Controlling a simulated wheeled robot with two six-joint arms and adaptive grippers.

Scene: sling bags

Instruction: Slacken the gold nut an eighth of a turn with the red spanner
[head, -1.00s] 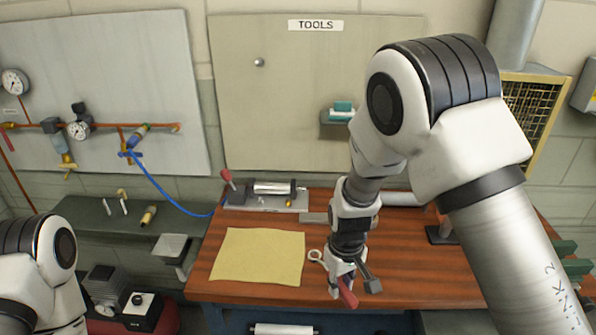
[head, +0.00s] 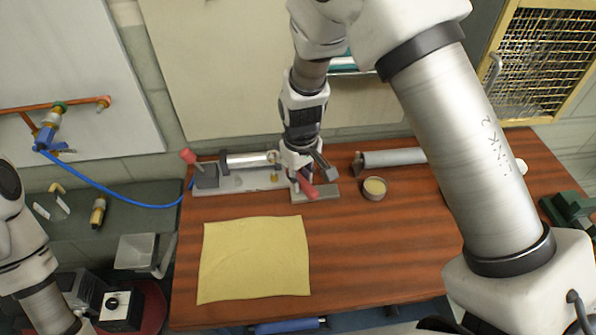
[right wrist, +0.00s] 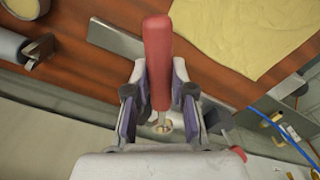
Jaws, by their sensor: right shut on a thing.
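The red spanner has a red handle (right wrist: 158,55) and a pale ring end (right wrist: 162,126). My right gripper (head: 304,178) is shut on the spanner, over the right part of the clamp fixture (head: 235,182) at the back of the bench. The red handle also shows in the head view (head: 306,187), pointing toward the front. A small gold part, seemingly the gold nut (head: 275,178), shows low at the fixture's right. Something gold shows inside the ring in the right wrist view; I cannot tell whether the ring is around the nut or above it. My left gripper is out of view.
A yellow cloth (head: 254,262) lies flat on the wooden bench (head: 375,255). A blue hose (head: 110,188) runs at the left. The bench's middle is clear.

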